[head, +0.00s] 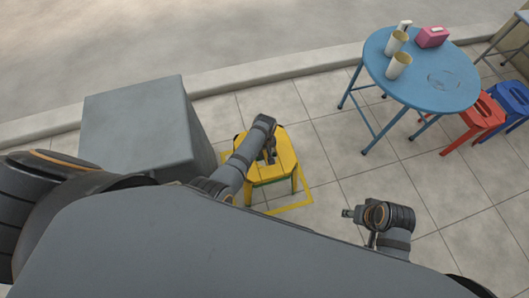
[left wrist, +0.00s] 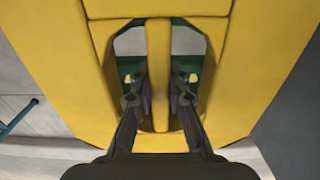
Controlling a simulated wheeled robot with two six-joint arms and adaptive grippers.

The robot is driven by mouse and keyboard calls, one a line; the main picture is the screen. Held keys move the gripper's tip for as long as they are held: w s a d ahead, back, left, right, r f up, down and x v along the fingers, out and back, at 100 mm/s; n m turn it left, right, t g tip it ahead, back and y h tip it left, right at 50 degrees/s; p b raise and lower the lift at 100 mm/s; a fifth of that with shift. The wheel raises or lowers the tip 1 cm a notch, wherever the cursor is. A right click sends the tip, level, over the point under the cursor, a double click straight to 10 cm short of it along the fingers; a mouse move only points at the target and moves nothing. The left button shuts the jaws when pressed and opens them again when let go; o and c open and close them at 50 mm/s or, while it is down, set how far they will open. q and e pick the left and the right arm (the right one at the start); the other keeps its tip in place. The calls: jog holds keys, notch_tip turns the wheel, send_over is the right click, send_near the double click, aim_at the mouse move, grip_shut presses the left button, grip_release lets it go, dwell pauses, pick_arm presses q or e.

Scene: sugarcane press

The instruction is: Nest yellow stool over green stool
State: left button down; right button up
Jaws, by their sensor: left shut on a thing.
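My left gripper (head: 268,157) reaches down onto the seat from above. In the left wrist view its fingers (left wrist: 159,95) are shut on the bar between the seat's two openings. Green parts of the green stool (left wrist: 127,66) show through these openings, directly below the yellow seat. Most of the green stool is hidden, so I cannot tell how fully the two are nested. My right gripper (head: 349,213) is away to the right, touching nothing visible.
A grey box (head: 135,125) stands left of the stools. A yellow outline (head: 304,203) marks the ground around them. A blue round table (head: 430,85) with cups and a pink box is at upper right, with red (head: 480,118) and blue (head: 514,97) stools beside it.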

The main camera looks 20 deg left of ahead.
pick_arm(q)
jog(key=shift+s+f, duration=0.25)
jog(key=shift+f, duration=0.25)
pick_arm(e)
jog(key=shift+f, duration=0.2)
pick_arm(q)
jog(key=c, duration=1.5)
grip_release()
jog(key=shift+o, duration=1.1)
jog(key=shift+f, duration=0.15)
jog(key=shift+o, duration=0.3)
jog(key=shift+w+f, duration=0.1)
pick_arm(e)
jog(key=shift+w+f, duration=0.1)
jog(key=shift+w, duration=0.05)
